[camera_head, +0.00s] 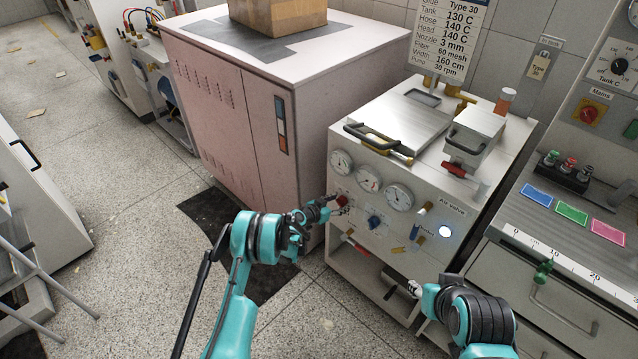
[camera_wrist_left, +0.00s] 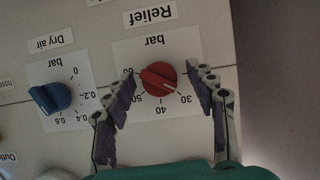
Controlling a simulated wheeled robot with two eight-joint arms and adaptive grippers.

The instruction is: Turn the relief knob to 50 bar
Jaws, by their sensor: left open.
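The red relief knob (camera_wrist_left: 158,78) shows in the left wrist view under an upside-down "Relief" label, on a bar scale marked 30 to 60. Its white pointer line aims toward the 30 mark. My left gripper (camera_wrist_left: 161,82) is open, with one purple-padded finger on each side of the knob. Gaps show between the fingers and the knob. In the head view the red knob (camera_head: 342,200) is at the left of the machine's front, with my left gripper (camera_head: 328,206) right at it. My right gripper (camera_head: 413,288) is low before the machine; its fingers are too small to judge.
A blue dry air knob (camera_wrist_left: 50,97) is beside the relief knob; it also shows in the head view (camera_head: 374,222). Gauges (camera_head: 369,179) sit above the knobs. A pink cabinet (camera_head: 235,120) stands close at left.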

